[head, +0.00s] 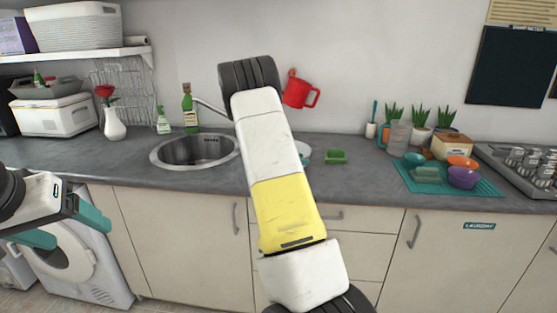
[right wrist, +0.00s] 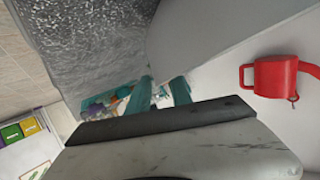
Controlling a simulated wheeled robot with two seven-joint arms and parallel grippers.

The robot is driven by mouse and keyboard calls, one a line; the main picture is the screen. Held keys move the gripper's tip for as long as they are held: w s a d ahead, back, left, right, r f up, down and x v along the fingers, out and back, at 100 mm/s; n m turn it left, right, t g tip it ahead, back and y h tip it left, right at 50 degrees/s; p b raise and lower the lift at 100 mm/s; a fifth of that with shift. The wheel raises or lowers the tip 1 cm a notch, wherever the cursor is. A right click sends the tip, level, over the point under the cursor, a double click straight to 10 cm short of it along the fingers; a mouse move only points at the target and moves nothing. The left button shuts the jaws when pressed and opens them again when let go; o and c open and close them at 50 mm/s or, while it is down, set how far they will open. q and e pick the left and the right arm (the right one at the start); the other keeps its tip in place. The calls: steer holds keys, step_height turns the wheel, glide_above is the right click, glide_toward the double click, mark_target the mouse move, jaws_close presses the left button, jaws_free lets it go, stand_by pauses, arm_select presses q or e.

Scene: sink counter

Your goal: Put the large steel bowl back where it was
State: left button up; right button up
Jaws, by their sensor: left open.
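I cannot make out the large steel bowl for certain. A large smooth grey surface (right wrist: 215,35) fills the top of the right wrist view, just beyond my right fingertips; I cannot tell whether it is the bowl. In the head view a pale, rounded bit (head: 304,153) shows beside my right arm, mostly hidden by it. My right gripper (right wrist: 163,88) shows two teal fingers with a gap between them, but whether they grip anything is unclear; my arm hides it in the head view. My left gripper (head: 72,228) is open and empty, in front of the counter at the left.
The round sink (head: 195,150) is left of my right arm. A green sponge-like item (head: 336,157) lies on the counter. Several dishes stand on a teal mat (head: 450,184) at the right. The counter between has free room.

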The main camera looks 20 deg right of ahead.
steer(key=s+a+r+n+t+y, duration=0.35)
steer(key=a+r+y, duration=0.25)
steer(key=a+r, duration=0.55)
steer(key=s+a+r+n+t+y, duration=0.2)
steer(key=a+r+n+t+y, duration=0.3)
steer(key=a+r, duration=0.7)
steer(key=s+a+f+n+g+y, duration=0.1)
steer(key=s+a+n+g+y, duration=0.15)
steer(key=s+a, duration=0.45)
steer(key=s+a+f+n+g+y, duration=0.1)
steer(key=s+a+n+y, duration=0.25)
steer(key=s, duration=0.55)
steer(key=s+f+n+g+h, duration=0.1)
steer(key=s+f, duration=0.1)
steer(key=s, duration=0.5)
steer(key=s+d+f+n+g+h, duration=0.1)
steer(key=s+f+n+g, duration=0.1)
steer(key=s, duration=0.6)
steer(key=shift+s+d+f, duration=0.25)
steer(key=shift+s+f, duration=0.05)
steer(key=shift+f, duration=0.2)
